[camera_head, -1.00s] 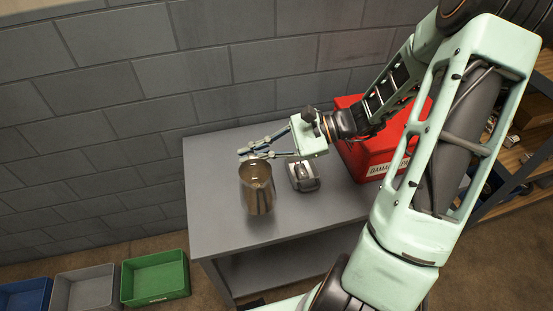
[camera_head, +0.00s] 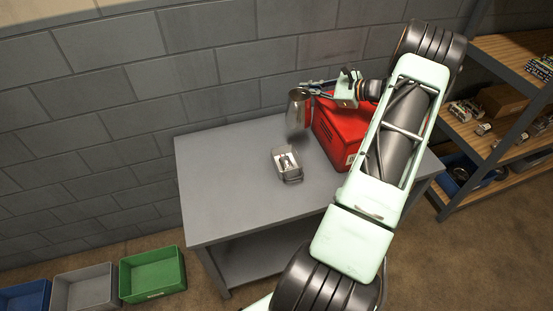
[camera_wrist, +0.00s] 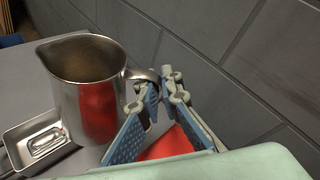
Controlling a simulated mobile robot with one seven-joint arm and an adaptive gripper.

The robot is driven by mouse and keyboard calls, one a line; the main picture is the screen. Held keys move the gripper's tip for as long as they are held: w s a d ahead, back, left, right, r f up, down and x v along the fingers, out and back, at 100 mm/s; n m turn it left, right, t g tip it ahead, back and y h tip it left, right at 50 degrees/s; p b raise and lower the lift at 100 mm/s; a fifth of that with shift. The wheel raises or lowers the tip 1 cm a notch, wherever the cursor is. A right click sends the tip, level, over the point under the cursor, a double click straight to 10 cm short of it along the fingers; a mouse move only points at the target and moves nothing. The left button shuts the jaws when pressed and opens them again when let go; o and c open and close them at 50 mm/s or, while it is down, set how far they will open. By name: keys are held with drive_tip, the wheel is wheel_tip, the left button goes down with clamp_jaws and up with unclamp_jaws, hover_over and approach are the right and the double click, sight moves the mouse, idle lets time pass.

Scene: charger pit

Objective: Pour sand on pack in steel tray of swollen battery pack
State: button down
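The steel pitcher (camera_head: 298,108) is in my gripper (camera_head: 318,90) near the back of the table, beside the red box. In the wrist view, the blue-padded fingers (camera_wrist: 150,100) are around the handle of the pitcher (camera_wrist: 98,100). It looks roughly upright and off the table. Its inside looks brownish; I cannot tell how much sand is in it. The steel tray (camera_head: 293,179) is on the table in front of the pitcher, with the small silvery pack (camera_head: 286,161) in it. The tray (camera_wrist: 17,147) and pack (camera_wrist: 46,142) also show at lower left in the wrist view.
A red box (camera_head: 340,135) stands on the grey table (camera_head: 225,185), right of the pitcher. A block wall (camera_head: 220,65) is close behind. Green (camera_head: 152,272), grey and blue bins are on the floor at left; shelves (camera_head: 490,140) are at right. The table's left half is clear.

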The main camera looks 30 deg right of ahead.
drive_tip(key=shift+d+h, duration=0.3)
drive_tip(key=shift+d, duration=0.7)
drive_tip(key=shift+a+t+b, duration=0.15)
drive_tip(key=shift+t+b, duration=0.15)
drive_tip(key=shift+b, duration=0.1)
